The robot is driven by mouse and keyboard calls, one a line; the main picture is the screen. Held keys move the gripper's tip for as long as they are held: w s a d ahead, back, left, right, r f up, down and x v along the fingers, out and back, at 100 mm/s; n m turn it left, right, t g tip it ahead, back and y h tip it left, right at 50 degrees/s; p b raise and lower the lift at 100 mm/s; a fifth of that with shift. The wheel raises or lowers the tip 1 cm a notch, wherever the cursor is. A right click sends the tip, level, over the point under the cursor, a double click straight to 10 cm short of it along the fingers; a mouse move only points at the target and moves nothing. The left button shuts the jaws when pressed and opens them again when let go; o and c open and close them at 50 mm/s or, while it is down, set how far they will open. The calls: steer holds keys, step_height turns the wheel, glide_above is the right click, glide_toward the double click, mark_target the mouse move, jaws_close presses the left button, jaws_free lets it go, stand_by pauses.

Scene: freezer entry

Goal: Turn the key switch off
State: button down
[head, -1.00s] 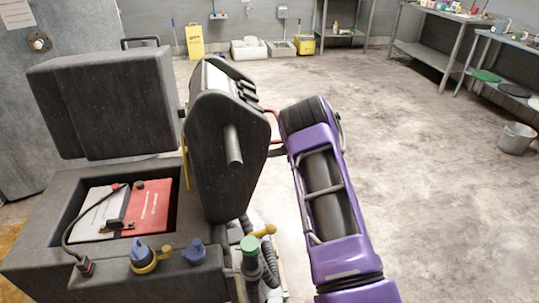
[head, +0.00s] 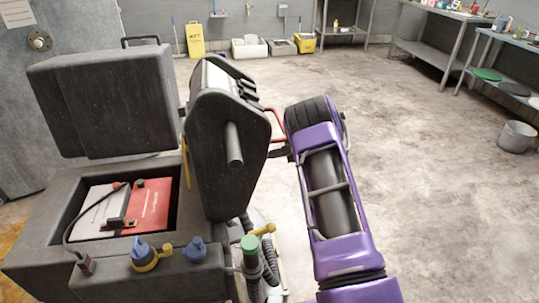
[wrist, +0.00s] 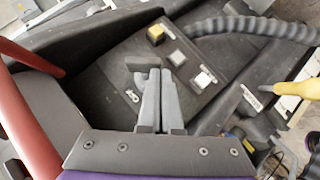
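In the wrist view, my gripper (wrist: 157,76) is over a dark panel (wrist: 108,82) on the machine. Its two grey fingers lie side by side with almost no gap, so it looks shut. A small dark grey piece (wrist: 141,66) shows at the fingertips; it may be the key switch, but I cannot tell, nor whether the fingers touch it. A small white mark (wrist: 132,96) is on the panel left of the fingers. Yellow and pale square buttons (wrist: 156,34) sit beyond the fingertips. In the head view, the machine's upright dark housing (head: 222,170) hides my gripper.
A ribbed grey hose (wrist: 250,27) and a yellow handle (wrist: 295,93) are right of the panel in the wrist view. The machine's open compartment (head: 176,205) is at left in the head view.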

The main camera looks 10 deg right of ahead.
steer(key=shift+f, duration=0.9)
steer(key=shift+w+f, duration=0.15)
steer(key=shift+f, duration=0.1)
stand_by(0.3)
steer(key=shift+r, duration=0.15)
stand_by(1.4)
